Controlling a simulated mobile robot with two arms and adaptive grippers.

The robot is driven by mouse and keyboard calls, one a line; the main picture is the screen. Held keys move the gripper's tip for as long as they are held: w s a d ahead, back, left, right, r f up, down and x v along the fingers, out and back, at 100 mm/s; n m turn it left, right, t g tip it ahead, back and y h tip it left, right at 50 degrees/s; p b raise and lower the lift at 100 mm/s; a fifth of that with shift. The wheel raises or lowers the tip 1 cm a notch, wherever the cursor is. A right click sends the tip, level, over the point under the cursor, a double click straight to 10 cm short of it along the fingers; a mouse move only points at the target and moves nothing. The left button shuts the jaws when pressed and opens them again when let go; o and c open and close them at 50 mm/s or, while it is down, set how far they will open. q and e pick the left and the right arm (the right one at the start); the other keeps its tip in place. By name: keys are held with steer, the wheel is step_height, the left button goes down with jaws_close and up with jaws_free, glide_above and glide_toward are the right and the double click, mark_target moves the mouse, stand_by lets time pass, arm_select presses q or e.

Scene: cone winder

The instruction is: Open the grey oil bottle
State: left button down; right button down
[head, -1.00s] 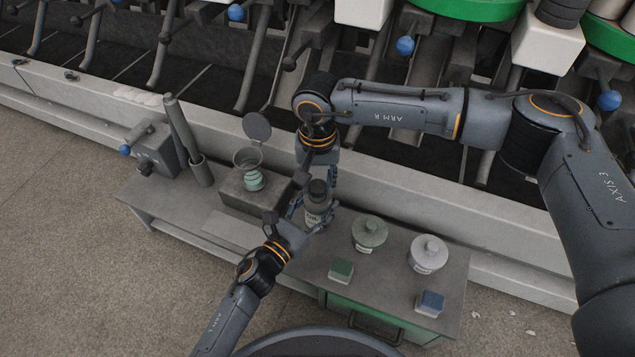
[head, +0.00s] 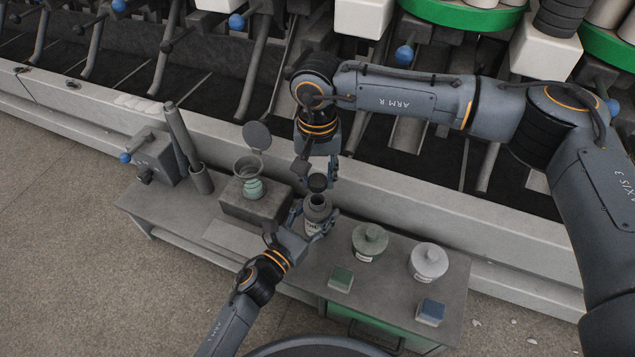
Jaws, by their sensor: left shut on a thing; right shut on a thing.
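The grey oil bottle (head: 317,210) stands at the middle of the bench, its dark round mouth showing open at the top. My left gripper (head: 310,224) is shut around the bottle's body from the front left. The dark cap (head: 318,182) is off the bottle, just above its mouth. My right gripper (head: 319,172) comes down from the back and is shut on the cap. The bottle's lower part is partly hidden by my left gripper.
Left of the bottle are a block with a teal-based cup (head: 250,182) and a grey tube holder (head: 200,180). The winder runs behind.

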arm_select(q)
steer(key=shift+c, duration=1.9)
jaws_free()
